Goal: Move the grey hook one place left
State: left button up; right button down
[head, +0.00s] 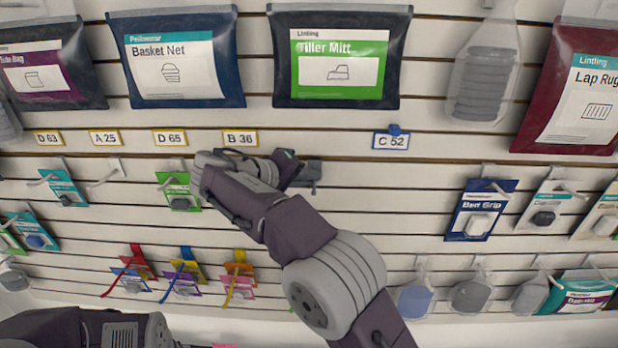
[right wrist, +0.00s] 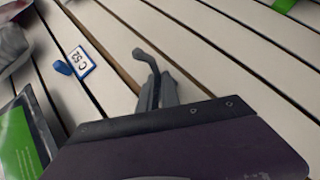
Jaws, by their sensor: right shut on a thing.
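The grey hook (right wrist: 147,60) shows in the right wrist view as a dark grey piece with a bent end, between the jaws of my right gripper (right wrist: 160,88). The gripper is shut on it, in front of the slatted wall. In the head view my right gripper (head: 288,168) is at the slat below the price labels, between label B 36 (head: 240,138) and label C 52 (head: 391,141). A dark grey piece, probably the hook (head: 312,172), shows just right of it. Whether the hook touches the slat is unclear. My left arm shows at lower left; its gripper is out of view.
A green packet (head: 180,192) hangs just left of my right wrist. An empty white hook (head: 105,175) is further left. A blue packet (head: 481,210) hangs to the right. The Tiller Mitt bag (head: 338,60) hangs above. Bare slats lie right of my gripper.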

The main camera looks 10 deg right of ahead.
jog(key=c, duration=1.6)
grip_release()
jog(key=shift+o, duration=0.5)
jog(key=shift+w+f, duration=0.1)
jog(key=shift+w, duration=0.1)
jog(key=shift+s, duration=0.1)
